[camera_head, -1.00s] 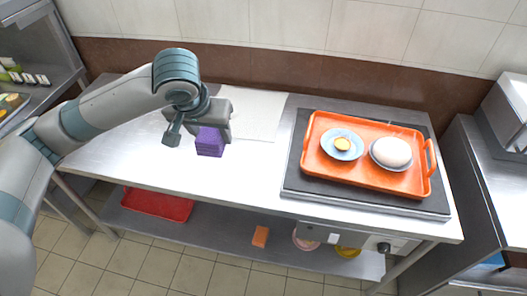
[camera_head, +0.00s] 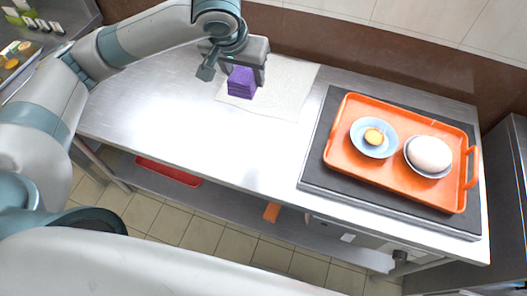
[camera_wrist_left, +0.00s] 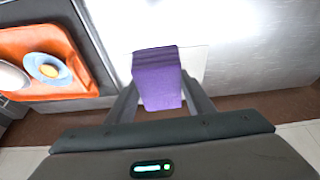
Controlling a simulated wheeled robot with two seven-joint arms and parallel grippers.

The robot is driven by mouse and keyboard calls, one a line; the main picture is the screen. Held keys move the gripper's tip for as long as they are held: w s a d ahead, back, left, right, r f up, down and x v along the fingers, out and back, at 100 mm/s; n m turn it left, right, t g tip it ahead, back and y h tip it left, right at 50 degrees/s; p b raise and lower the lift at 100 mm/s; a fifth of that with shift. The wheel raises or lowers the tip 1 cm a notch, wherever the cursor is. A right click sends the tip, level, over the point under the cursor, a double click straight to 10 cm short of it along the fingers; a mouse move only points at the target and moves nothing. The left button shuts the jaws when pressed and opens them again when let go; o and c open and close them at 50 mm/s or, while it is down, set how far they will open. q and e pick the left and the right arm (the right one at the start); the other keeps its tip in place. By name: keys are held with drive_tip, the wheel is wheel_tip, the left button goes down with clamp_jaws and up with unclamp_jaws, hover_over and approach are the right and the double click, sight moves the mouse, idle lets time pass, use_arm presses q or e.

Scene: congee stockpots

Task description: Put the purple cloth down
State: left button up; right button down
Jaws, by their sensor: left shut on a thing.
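The purple cloth (camera_head: 241,83) is a folded, layered block. My left gripper (camera_head: 236,70) is shut on it; in the head view the cloth is at the left part of a pale mat (camera_head: 290,88) on the steel table. In the left wrist view the cloth (camera_wrist_left: 157,80) sits between the two fingers (camera_wrist_left: 160,98). I cannot tell whether its underside touches the mat. My right gripper is not in view.
An orange tray (camera_head: 340,152) on a dark slab (camera_head: 313,172) stands at the right, holding a blue bowl (camera_head: 360,148) and a bowl with a white round item (camera_head: 430,154). The steel table (camera_head: 170,110) is clear at left and front. A red tray (camera_head: 165,172) lies on the lower shelf.

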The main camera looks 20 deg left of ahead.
use_arm(q)
drive_tip(key=shift+d+f, duration=0.1)
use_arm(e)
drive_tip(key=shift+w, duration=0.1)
use_arm(q)
drive_tip(key=shift+d+f+m, duration=0.15)
drive_tip(key=shift+m, duration=0.15)
drive_tip(key=s+d+f+m+g+h, duration=0.2)
drive_tip(key=s+d+f+m, duration=0.2)
drive_tip(key=d+m, duration=0.4)
drive_tip(key=s+d+f+m+g+h, duration=0.2)
drive_tip(key=s+d+f+m, duration=0.3)
drive_tip(key=d+m, duration=0.3)
drive_tip(key=shift+f+m+g, duration=0.4)
drive_tip(key=shift+f+m, duration=0.35)
drive_tip(key=shift+m, duration=0.15)
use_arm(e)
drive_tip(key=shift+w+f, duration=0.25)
use_arm(q)
drive_tip(key=shift+d, duration=0.1)
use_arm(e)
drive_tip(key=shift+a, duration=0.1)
